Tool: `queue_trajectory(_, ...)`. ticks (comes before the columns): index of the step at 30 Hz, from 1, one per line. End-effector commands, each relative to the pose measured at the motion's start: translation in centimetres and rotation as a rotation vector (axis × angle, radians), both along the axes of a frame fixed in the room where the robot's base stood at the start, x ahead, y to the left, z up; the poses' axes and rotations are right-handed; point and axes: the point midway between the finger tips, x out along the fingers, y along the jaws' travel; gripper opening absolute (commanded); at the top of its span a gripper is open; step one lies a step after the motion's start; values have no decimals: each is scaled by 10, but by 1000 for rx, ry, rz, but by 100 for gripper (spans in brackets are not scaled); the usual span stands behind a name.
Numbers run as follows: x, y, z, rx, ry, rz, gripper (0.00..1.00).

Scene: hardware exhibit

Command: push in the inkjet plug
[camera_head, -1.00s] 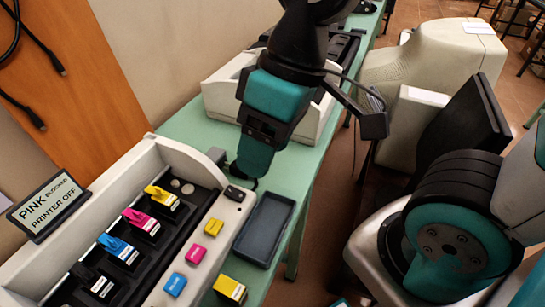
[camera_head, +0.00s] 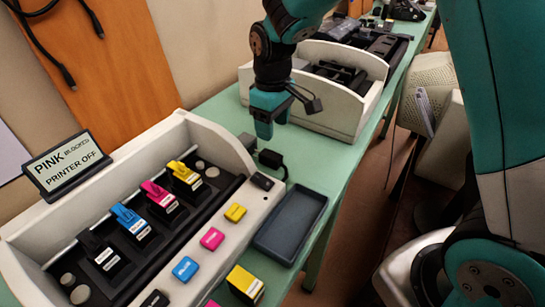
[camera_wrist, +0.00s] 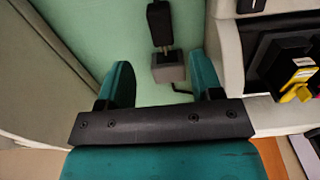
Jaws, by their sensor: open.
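My gripper (camera_head: 264,130) points down over the green table, beyond the end of the white inkjet printer (camera_head: 215,125). In the wrist view my gripper (camera_wrist: 163,82) has its two teal fingers apart with nothing held. A black plug-like piece (camera_wrist: 158,22) with a metal tip lies ahead of the fingers, its tip at or very near a grey block (camera_wrist: 168,67) that shows between them. I cannot tell whether the tip is inside the block. In the head view a black connector (camera_head: 271,158) with a short cable sits by the printer's end, just below my fingers.
A sign (camera_head: 66,165) reads "PRINTER OFF". The printer holds several cartridges, including a yellow one (camera_head: 186,175). Small coloured blocks sit on its front rim. A dark empty tray (camera_head: 290,222) lies beside it. Another white case (camera_head: 335,95) stands behind my gripper.

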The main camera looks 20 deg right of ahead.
Motion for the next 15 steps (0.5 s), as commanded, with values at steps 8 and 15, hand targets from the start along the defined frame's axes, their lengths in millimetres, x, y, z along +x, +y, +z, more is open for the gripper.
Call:
queue_trajectory(8, -1, -1, -63, -1, 4, -1, 60)
queue_trajectory(15, -1, -1, -94, 0, 1, -1, 60)
